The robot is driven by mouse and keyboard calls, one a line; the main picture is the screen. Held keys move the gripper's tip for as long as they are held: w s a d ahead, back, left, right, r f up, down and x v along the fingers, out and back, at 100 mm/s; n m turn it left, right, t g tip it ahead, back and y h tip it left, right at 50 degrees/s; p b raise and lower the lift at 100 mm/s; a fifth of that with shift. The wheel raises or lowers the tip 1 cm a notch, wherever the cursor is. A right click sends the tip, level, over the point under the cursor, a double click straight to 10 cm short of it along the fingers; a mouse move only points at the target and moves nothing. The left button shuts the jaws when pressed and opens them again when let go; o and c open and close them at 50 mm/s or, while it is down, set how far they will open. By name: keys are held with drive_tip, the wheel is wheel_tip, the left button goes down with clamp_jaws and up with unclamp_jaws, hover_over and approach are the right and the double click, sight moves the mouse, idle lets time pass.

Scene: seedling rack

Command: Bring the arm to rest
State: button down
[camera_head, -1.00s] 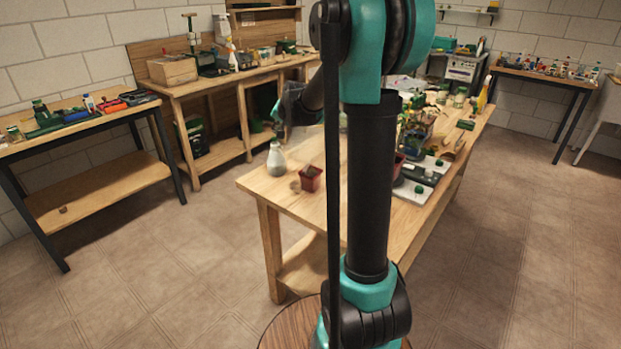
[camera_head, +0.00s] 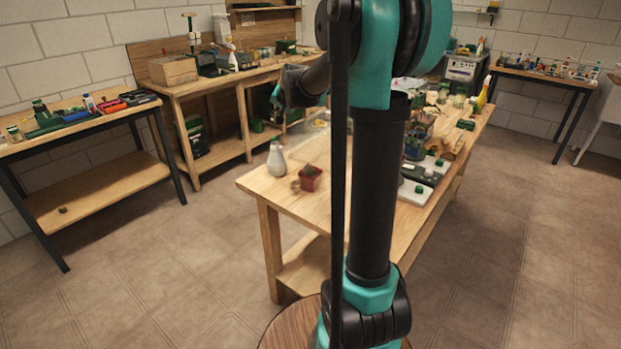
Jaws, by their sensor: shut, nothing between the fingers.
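My arm rises through the middle of the view, with a black upright link and teal joints. Its far part bends left and down over the back-left side of the wooden table (camera_head: 262,184). My gripper (camera_head: 279,117) shows small and dark at the end of the arm, left of the upright link. It hangs above the table, apart from the things on it, and is shut and empty. Its fingertips are hard to make out.
A white bottle (camera_head: 276,160) and a red pot (camera_head: 311,179) stand on the table below my gripper. More pots and a tray (camera_head: 414,192) lie to the right, partly behind my arm. Benches line the walls. The floor at left and right is clear.

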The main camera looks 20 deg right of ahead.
drive_tip(key=s+d+f+n+g, duration=0.1)
drive_tip(key=s+f+n, duration=0.1)
drive_tip(key=s+f, duration=0.5)
drive_tip(key=s+d+f+n+g+h, duration=0.1)
drive_tip(key=s+f, duration=0.6)
drive_tip(key=s, duration=1.3)
drive_tip(key=s+d+f+n+g+h, duration=0.1)
drive_tip(key=s+f+n+g, duration=0.1)
drive_tip(key=s+f, duration=0.5)
drive_tip(key=s+n, duration=0.1)
drive_tip(key=s, duration=0.5)
drive_tip(key=shift+s+n+g, duration=0.25)
drive_tip(key=shift+n+g, duration=0.05)
drive_tip(key=shift+g, duration=0.1)
drive_tip(key=shift+w, duration=0.1)
